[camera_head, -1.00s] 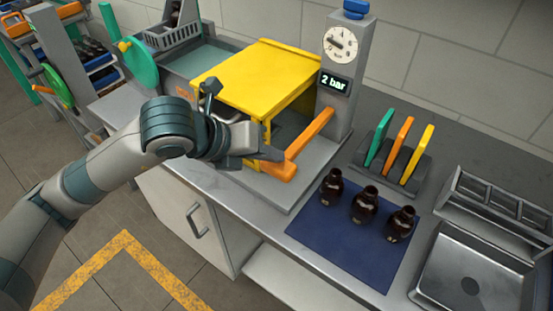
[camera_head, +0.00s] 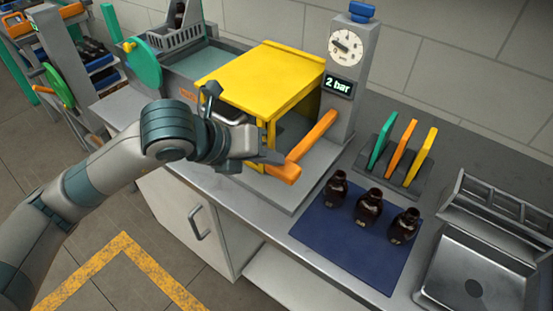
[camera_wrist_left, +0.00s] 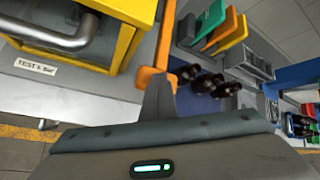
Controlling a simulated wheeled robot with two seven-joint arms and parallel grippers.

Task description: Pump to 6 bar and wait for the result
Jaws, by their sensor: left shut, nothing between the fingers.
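The orange pump lever (camera_head: 312,137) slants down from the grey column, its lower end towards the front of the bench. My left gripper (camera_head: 272,158) is shut and empty, with its tip at the lever's lower end; I cannot tell if they touch. In the left wrist view the shut fingers (camera_wrist_left: 159,98) stand right by the orange lever (camera_wrist_left: 148,77). The round gauge (camera_head: 346,48) is on the column, and the display (camera_head: 338,84) below it reads 2 bar. The yellow cover (camera_head: 258,76) stands over the test chamber. My right gripper is out of view.
Three dark amber bottles (camera_head: 369,206) stand on a blue mat (camera_head: 335,245). A rack (camera_head: 400,160) holds green, orange and yellow plates. A metal tray (camera_head: 480,278) is at the right. A green wheel (camera_head: 143,63) is behind my left arm.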

